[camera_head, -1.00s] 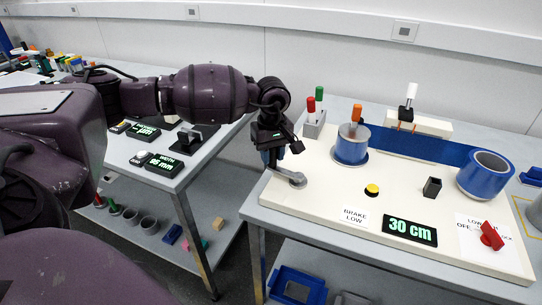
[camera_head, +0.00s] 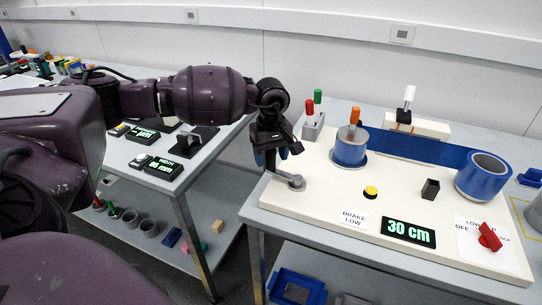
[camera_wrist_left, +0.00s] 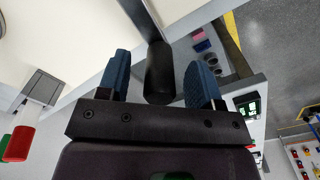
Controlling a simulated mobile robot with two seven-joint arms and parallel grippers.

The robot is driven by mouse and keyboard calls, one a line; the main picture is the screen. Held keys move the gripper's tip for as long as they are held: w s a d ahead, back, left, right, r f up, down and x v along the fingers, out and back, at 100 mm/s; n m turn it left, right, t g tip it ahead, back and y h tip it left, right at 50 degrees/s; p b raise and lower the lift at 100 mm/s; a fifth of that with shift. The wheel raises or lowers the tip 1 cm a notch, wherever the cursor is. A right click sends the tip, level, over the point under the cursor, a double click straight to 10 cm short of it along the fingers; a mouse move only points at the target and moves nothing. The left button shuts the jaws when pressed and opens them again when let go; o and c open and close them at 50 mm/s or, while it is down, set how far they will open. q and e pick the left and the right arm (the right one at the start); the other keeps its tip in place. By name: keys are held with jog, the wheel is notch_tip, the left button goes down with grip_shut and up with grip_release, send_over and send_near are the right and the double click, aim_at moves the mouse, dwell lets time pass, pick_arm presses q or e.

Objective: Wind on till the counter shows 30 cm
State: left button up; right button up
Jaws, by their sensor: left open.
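The counter (camera_head: 408,231) on the cream board reads 30 cm in green. The crank (camera_head: 297,183) is at the board's left end, its grey arm pointing back and left toward my left gripper. My left gripper (camera_head: 272,157) is above the board's left edge, fingers down. In the left wrist view its blue fingers (camera_wrist_left: 160,80) are apart, with the dark crank handle (camera_wrist_left: 160,72) between them and gaps on both sides. A blue strip (camera_head: 420,146) runs along the back of the board between a blue spool (camera_head: 349,148) and a larger blue roll (camera_head: 484,176).
A red switch (camera_head: 489,237) stands at the right on a label partly reading OFF. Red and green pens stand in a grey holder (camera_head: 312,127). Another bench (camera_head: 190,160) with gauges is at left.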

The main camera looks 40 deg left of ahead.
pick_arm(q)
jog(key=shift+r+p, duration=1.25)
jog(key=shift+r, duration=2.45)
pick_arm(e)
jog(key=shift+t, duration=0.3)
jog(key=r, duration=0.2)
jog(key=w+r, duration=0.1)
jog(key=r, duration=0.1)
jog(key=shift+w, duration=0.1)
